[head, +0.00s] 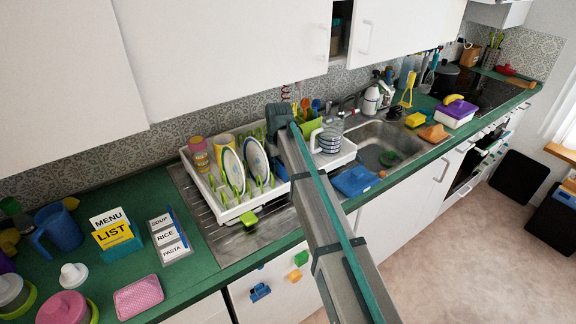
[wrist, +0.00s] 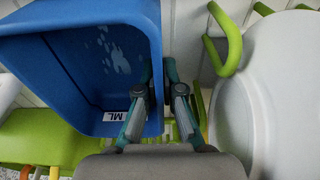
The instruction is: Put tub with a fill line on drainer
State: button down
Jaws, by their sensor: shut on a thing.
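A blue tub (wrist: 75,65) fills the upper left of the wrist view, its open inside facing the camera. My gripper (wrist: 162,85) is shut on the tub's wall, one finger inside and one outside. In the head view my gripper (head: 280,115) is over the back of the white drainer (head: 232,213), and the tub is hidden behind my arm. White drainer slats (wrist: 188,45) show beyond the tub. I cannot tell whether it touches them.
Plates (head: 232,168) stand among green pegs in the drainer, left of my gripper. A glass jug (head: 330,137) stands at its right end. A green peg (wrist: 228,40) and a plate (wrist: 275,100) are close right of my fingers. The sink (head: 385,140) lies right.

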aim_at(276, 160)
jog(key=shift+r, duration=0.2)
jog(key=shift+r+p, duration=1.35)
jog(key=shift+r, duration=0.95)
